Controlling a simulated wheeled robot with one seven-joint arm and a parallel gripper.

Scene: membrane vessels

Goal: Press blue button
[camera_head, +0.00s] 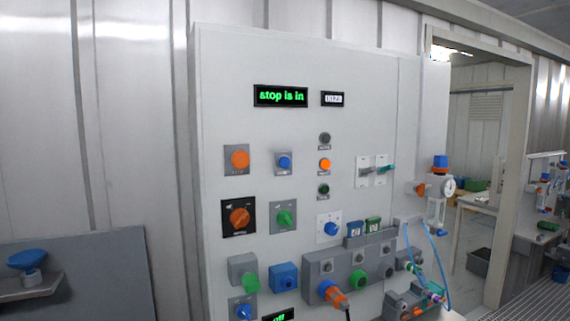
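A grey control panel (220,80) fills the middle of the head view. A small round blue button (284,162) sits on a square grey plate in its upper row, between an orange button (240,159) on the left and a column of small round controls on the right. Other blue controls are a knob (331,229) on a white plate lower right, a knob (243,311) at the lower left, and a blue box (284,277) with a round front. Whether the upper blue button is pressed cannot be told. My gripper is not in view.
A green-lettered display (280,96) reads about "stop is in". Grey socket boxes (347,268) with an orange plug (333,294) jut out below. A valve with gauge (440,187) and blue hoses are at right, beside a doorway. A blue funnel-shaped thing (27,260) stands lower left.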

